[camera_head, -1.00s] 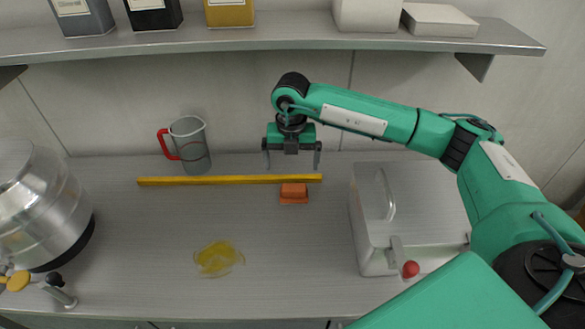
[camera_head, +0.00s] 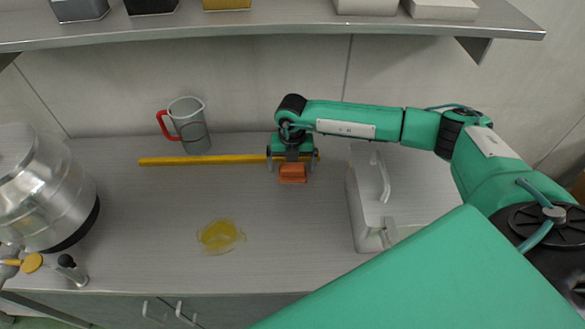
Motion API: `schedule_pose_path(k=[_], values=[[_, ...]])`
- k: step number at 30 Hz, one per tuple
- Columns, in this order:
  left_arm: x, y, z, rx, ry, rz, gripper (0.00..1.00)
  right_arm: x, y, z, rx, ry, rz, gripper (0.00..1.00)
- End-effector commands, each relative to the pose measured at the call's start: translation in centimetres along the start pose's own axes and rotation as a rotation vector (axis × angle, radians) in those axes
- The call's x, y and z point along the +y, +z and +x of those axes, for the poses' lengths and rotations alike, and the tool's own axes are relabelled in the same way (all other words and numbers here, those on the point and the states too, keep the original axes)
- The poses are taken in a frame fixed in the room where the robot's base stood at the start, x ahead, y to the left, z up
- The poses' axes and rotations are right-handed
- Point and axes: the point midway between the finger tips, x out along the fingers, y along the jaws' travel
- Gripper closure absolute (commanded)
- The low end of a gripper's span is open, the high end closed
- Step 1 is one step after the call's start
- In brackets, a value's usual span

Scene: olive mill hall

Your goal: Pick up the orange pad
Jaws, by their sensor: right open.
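The orange pad (camera_head: 293,174) is a small block lying on the grey counter, just in front of the yellow strip (camera_head: 205,160). My right gripper (camera_head: 293,164) points down at the pad from just behind and above it. Its fingers are apart, one to each side of the pad's width. The jaws are open, and I cannot tell whether the fingers touch the pad or the strip. The gripper hides part of the strip's right end. My left gripper does not show.
A clear jug (camera_head: 188,126) with a red handle stands behind the strip. A yellow spill (camera_head: 220,236) lies on the counter (camera_head: 140,220). A shelf (camera_head: 250,37) overhangs the back.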

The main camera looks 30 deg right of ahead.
Motion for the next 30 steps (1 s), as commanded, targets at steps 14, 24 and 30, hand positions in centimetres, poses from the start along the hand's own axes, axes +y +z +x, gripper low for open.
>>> schedule_pose_path(k=[14, 24, 30], values=[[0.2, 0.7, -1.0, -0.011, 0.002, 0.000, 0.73, -0.1, 0.0, 2.5, 0.000, 0.000, 0.001, 0.04], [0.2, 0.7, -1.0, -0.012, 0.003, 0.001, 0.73, -0.1, 0.0, 2.5, 0.000, 0.000, 0.001, 0.46], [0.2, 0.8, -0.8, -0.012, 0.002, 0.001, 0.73, -0.1, 0.1, 2.0, -0.001, 0.001, 0.001, 0.46]])
